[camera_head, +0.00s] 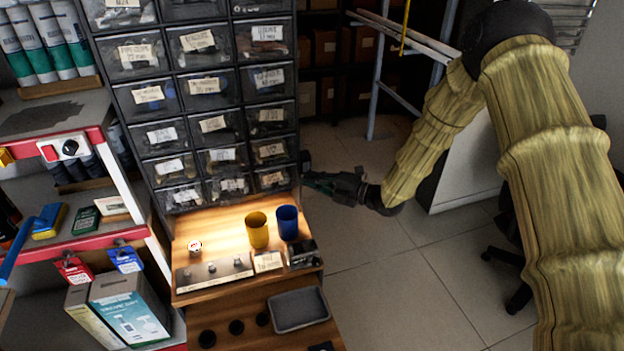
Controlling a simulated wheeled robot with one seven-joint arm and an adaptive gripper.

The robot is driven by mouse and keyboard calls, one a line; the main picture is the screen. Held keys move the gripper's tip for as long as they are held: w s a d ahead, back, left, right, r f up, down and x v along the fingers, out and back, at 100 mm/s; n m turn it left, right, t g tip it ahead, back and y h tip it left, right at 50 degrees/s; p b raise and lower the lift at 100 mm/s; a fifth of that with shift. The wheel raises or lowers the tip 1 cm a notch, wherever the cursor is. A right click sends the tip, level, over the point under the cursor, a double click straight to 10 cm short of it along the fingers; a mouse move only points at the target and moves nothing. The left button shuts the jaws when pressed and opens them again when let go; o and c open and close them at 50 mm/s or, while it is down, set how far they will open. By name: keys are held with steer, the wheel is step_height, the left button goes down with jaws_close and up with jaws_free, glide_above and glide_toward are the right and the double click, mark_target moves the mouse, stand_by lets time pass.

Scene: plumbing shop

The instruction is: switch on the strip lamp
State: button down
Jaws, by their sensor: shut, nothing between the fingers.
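The strip lamp itself does not show clearly. A warm glow falls on the wooden bench top (215,228) just below the drawer cabinet (205,95). A small dark fitting (305,160) sticks out from the cabinet's right side, low down; I cannot tell whether it is a switch. My gripper (310,180) is shut and empty, pointing left, close to the cabinet's lower right edge and just below that fitting. I cannot tell whether it touches either. A white box with a red part and a black knob (69,148) is on the left shelf unit.
A yellow cup (257,230) and a blue cup (287,222) stand on the bench, by a metal strip with knobs (213,271). A grey tray (298,309) lies lower down. A ladder-like frame (378,80) and a white cabinet (465,160) stand behind my arm. The tiled floor is clear mid-picture.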

steer(key=s+a+f+b+v, duration=0.1)
steer(key=s+f+b+v, duration=0.1)
steer(key=v, duration=1)
steer(key=shift+d, duration=0.2)
steer(key=s+d+f+m+h+p, duration=0.2)
steer(key=s+f+m+h, duration=0.3)
steer(key=s+f+m, duration=0.35)
steer(key=s+d+f+m+h+p, duration=0.2)
steer(key=s+d+f+m+h, duration=0.15)
steer(key=s+f+m, duration=0.45)
steer(key=s+d+f+m+g+h, duration=0.2)
steer(key=s+f+m, duration=0.1)
steer(key=s, duration=0.6)
steer(key=s+d+f+m+g+h+p, duration=0.1)
steer(key=s+d+f+m+g+h, duration=0.1)
steer(key=s+m, duration=0.4)
steer(key=s+d+f+m+g+h+p, duration=0.1)
steer(key=s+d+f+m+g+h, duration=0.2)
steer(key=s, duration=1)
steer(key=shift+f+m+g, duration=0.3)
steer(key=shift+m+g, duration=0.1)
steer(key=shift+m, duration=0.65)
